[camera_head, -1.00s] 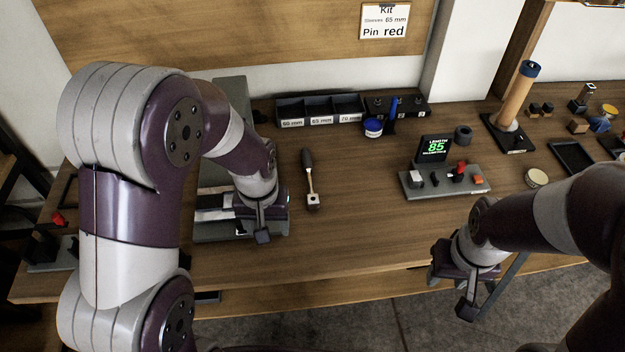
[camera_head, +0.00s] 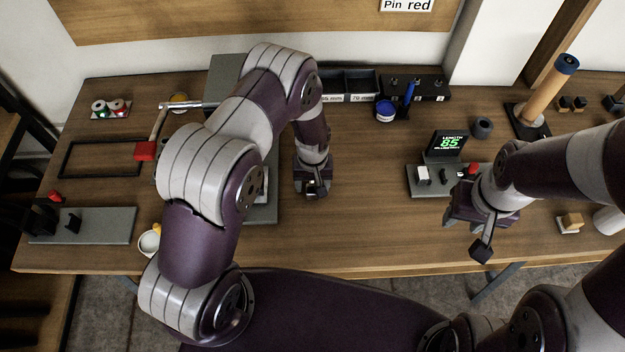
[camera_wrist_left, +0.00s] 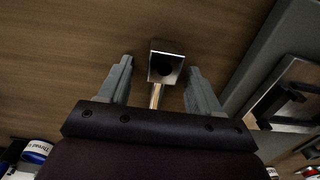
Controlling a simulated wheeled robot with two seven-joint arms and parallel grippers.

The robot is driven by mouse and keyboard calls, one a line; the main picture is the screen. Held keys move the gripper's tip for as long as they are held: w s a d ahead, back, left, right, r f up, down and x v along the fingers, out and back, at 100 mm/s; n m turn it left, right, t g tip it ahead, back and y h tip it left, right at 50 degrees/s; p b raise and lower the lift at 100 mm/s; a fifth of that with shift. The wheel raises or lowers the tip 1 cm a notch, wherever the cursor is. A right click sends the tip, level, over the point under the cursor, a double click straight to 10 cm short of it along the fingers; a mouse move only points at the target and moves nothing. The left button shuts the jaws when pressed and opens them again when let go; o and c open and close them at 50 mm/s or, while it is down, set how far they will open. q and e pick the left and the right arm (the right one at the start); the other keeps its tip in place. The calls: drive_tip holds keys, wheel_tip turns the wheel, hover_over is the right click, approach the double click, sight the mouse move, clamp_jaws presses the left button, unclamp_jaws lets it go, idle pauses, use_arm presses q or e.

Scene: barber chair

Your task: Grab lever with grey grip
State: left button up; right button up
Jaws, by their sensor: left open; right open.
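The head lies between my left gripper's fingertips (camera_wrist_left: 160,68), with space on both sides. The grip is hidden below the gripper body in that view. In the head view my left gripper (camera_head: 314,188) is over the table and hides the lever. It is open and holds nothing. My right gripper (camera_head: 463,222) is open and empty near the table's front edge.
Bare wood lies between the left gripper and display.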

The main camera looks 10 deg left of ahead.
use_arm(q)
drive_tip(key=shift+s, duration=0.1)
drive_tip(key=shift+r, duration=0.1)
drive_tip(key=c, duration=0.5)
clamp_jaws()
